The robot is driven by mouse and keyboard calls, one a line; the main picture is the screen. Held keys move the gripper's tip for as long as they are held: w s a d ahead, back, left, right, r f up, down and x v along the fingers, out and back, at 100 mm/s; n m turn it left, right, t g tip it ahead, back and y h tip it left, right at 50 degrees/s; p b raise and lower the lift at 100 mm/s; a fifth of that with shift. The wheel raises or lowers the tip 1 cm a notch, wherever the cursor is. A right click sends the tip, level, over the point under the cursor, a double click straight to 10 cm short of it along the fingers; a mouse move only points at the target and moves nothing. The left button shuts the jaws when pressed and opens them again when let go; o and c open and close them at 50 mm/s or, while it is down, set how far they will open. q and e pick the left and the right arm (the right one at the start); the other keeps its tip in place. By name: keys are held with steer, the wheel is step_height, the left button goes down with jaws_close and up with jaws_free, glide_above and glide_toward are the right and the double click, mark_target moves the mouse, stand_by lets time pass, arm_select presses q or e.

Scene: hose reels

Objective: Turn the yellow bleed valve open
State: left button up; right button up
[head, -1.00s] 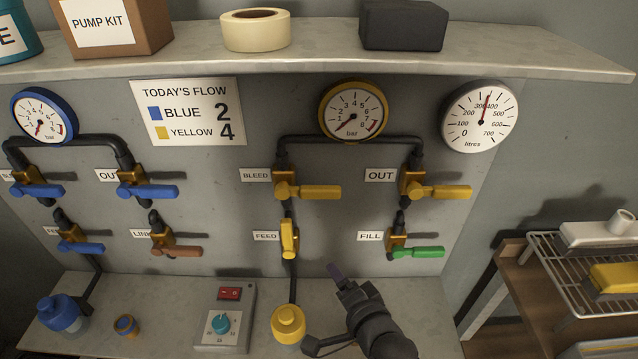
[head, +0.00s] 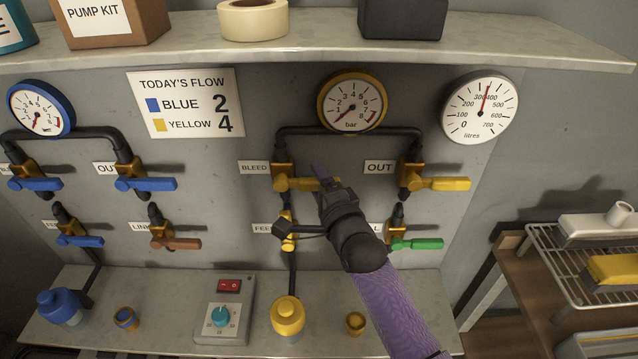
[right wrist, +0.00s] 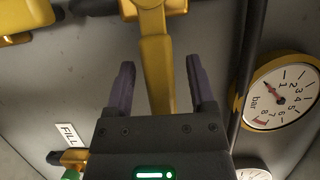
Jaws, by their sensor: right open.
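The yellow bleed valve (head: 284,172) is on the panel beside the BLEED label (head: 254,167). Its lever (head: 300,184) points right, across the vertical pipe. My right gripper (head: 322,178) is at the lever's free end and hides part of it. In the right wrist view the lever (right wrist: 156,78) lies between the two open purple fingers of my right gripper (right wrist: 160,66), with a gap on each side. My left gripper is not in view.
The yellow OUT valve lever (head: 445,184) is to the right. The yellow FEED valve (head: 288,222) is just below, partly behind my gripper. The green FILL lever (head: 418,244) is lower right. The yellow gauge (head: 352,103) is above, its needle low.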

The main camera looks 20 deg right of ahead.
jaws_close()
stand_by(1.0)
